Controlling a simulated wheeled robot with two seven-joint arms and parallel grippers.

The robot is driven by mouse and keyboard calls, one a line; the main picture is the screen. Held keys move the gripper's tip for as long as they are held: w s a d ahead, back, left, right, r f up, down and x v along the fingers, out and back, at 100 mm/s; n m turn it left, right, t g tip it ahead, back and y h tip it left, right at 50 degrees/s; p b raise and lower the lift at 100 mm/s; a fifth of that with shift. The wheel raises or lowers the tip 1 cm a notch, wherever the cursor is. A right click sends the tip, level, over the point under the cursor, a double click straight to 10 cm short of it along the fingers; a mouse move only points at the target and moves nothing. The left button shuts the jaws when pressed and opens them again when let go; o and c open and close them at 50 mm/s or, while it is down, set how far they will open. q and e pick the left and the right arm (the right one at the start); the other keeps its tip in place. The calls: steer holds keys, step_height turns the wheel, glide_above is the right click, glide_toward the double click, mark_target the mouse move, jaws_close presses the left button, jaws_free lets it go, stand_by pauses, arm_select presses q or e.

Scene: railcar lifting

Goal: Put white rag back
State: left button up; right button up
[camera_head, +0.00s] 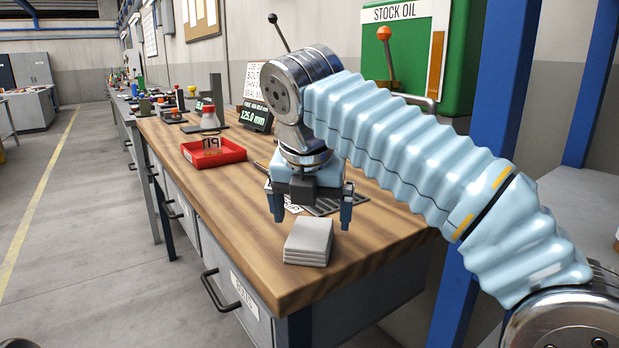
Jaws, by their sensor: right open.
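The white rag (308,243) is a folded, light grey-white stack lying near the front right corner of the wooden bench top (255,255). My right gripper (311,222) is open above and just behind the rag, fingers pointing down. Its two fingertips look spread wider than the rag, with nothing seen between them. I cannot tell whether the fingers touch anything. My left gripper is not in view.
A red tray (213,153) with a bottle (209,120) by it sits farther left on the bench. A dark slotted piece (328,205) and papers lie behind the gripper. A green STOCK OIL cabinet (462,60) and a blue post (500,130) stand right.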

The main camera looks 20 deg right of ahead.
mark_target(308, 240)
steer(key=p+v, duration=0.2)
steer(key=v, duration=0.5)
steer(key=shift+w, duration=0.1)
steer(key=shift+v, duration=1.1)
